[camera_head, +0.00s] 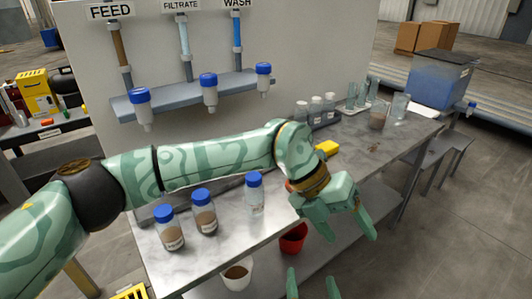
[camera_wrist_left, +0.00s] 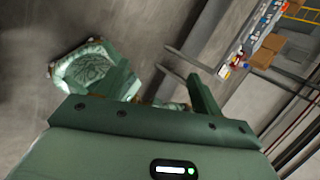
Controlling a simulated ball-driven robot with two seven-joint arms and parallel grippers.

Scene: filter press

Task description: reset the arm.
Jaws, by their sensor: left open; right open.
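My left arm crosses the head view from the left, over the steel table. Its gripper (camera_head: 345,222) hangs past the table's front edge, fingers apart, with nothing between them. In the left wrist view its two green fingers (camera_wrist_left: 163,82) stand apart with grey floor behind. My right gripper (camera_head: 312,278) shows only as two separated fingertips at the bottom of the head view, below the left gripper; nothing shows between them. The rest of the right arm is out of the head view.
Blue-capped bottles (camera_head: 204,212) stand on the steel table (camera_head: 240,232) near my left arm. A yellow object (camera_head: 327,147) and a blue bin (camera_head: 440,80) lie farther back. Floor at right is clear.

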